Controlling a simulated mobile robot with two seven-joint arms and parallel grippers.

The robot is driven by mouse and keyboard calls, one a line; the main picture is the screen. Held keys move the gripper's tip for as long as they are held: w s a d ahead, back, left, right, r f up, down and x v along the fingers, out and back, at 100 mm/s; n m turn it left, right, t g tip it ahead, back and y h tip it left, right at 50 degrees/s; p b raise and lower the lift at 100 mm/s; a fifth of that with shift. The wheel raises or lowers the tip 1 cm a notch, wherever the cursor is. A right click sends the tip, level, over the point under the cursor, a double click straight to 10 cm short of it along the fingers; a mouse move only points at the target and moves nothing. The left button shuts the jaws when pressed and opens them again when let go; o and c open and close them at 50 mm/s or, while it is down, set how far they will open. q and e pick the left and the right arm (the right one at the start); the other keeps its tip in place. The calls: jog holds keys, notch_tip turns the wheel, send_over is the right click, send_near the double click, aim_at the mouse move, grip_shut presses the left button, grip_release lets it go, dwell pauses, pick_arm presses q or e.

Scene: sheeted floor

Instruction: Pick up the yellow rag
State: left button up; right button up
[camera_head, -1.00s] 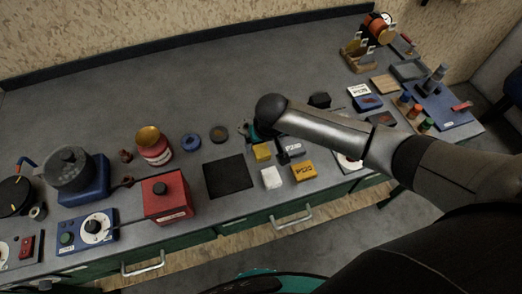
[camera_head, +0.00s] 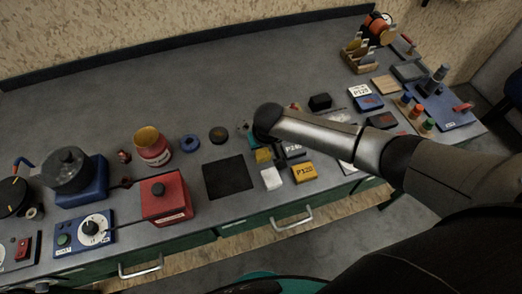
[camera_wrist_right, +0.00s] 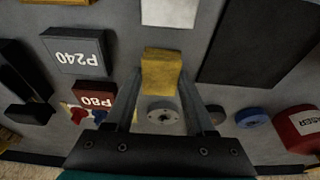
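The yellow rag (camera_head: 263,156) lies on the grey workbench, just right of a black square pad and behind a white block. In the right wrist view the rag (camera_wrist_right: 161,74) is between the two fingertips of my right gripper (camera_wrist_right: 161,80). The fingers press against its two sides, and it looks narrowed between them. In the head view my right wrist hides most of that gripper (camera_head: 270,148). The rag shows no clear gap above the bench. My left gripper is not in view.
The white block (camera_head: 271,178), the yellow P120 block (camera_head: 303,171) and the grey P240 block (camera_wrist_right: 77,51) are close by. The black pad (camera_head: 229,177) lies left, with a red box (camera_head: 166,198) beyond it.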

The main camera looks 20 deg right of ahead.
aim_at(262, 150)
grip_shut()
dwell(0.3)
notch_tip(262, 150, up, 20)
jog(key=p, duration=0.3)
